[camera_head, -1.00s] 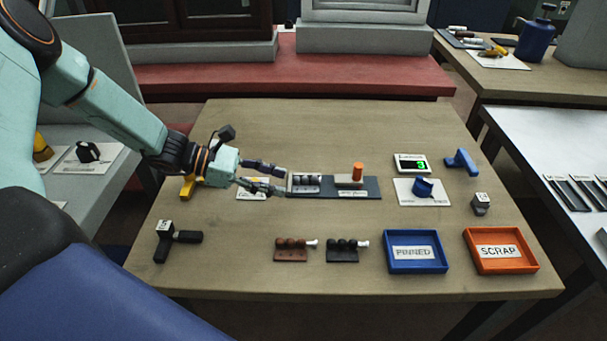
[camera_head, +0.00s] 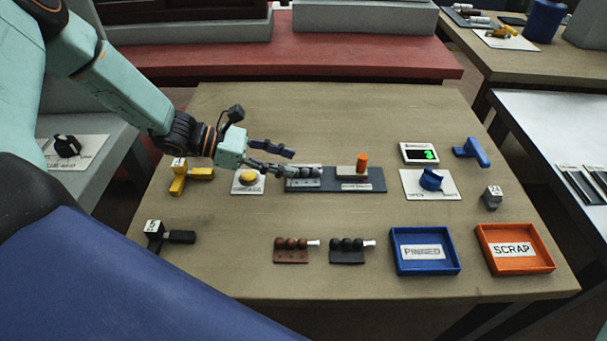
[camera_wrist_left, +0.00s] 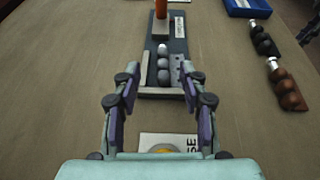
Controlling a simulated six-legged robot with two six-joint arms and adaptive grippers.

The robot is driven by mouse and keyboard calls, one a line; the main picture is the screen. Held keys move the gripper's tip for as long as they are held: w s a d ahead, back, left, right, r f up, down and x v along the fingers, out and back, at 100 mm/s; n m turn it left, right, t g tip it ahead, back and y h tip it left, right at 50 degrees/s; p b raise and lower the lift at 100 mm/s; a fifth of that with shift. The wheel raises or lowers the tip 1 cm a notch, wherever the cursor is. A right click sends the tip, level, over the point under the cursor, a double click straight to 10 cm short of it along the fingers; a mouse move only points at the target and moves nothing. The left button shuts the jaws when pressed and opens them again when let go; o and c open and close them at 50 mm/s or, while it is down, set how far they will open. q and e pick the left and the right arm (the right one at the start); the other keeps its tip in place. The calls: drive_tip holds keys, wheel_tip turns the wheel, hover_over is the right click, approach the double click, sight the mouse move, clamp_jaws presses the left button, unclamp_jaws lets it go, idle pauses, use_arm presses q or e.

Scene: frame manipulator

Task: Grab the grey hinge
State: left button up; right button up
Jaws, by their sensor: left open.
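The grey hinge (camera_wrist_left: 163,63), with several round grey knuckles and a flat leaf, sits in the light nest at the near end of a dark plate (camera_wrist_left: 174,35). In the head view the hinge (camera_head: 303,183) is partly hidden behind a finger. My left gripper (camera_head: 299,163) is open. Its fingers reach toward the hinge from the left in the head view. In the left wrist view the open fingers (camera_wrist_left: 163,78) lie on either side of the hinge's line, with nothing held between them. Contact cannot be told. My right gripper is not in view.
An orange-handled clamp (camera_head: 361,163) stands on the plate beside the nest. A yellow button (camera_head: 248,176) lies below the left wrist. A brown hinge (camera_head: 291,248) and a black hinge (camera_head: 347,250) lie in front, left of the blue PINNED tray (camera_head: 394,262) and orange SCRAP tray (camera_head: 550,262).

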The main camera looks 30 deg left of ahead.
sight(311, 169)
use_arm(q)
drive_tip(key=x, duration=0.1)
drive_tip(key=b+x, duration=0.1)
drive_tip(key=x, duration=0.2)
drive_tip(key=shift+s+d+r, duration=0.1)
drive_tip(key=shift+s+d, duration=0.15)
drive_tip(key=shift+d, duration=0.35)
drive_tip(key=shift+w, duration=0.1)
drive_tip(key=shift+w+a+f, duration=0.2)
drive_tip(key=shift+w+f, duration=0.05)
drive_tip(key=shift+s+d+r, duration=0.15)
drive_tip(key=shift+d, duration=0.1)
drive_tip(key=shift+c, duration=1.4)
drive_tip(key=shift+a, duration=0.15)
drive_tip(key=c, duration=0.6)
clamp_jaws()
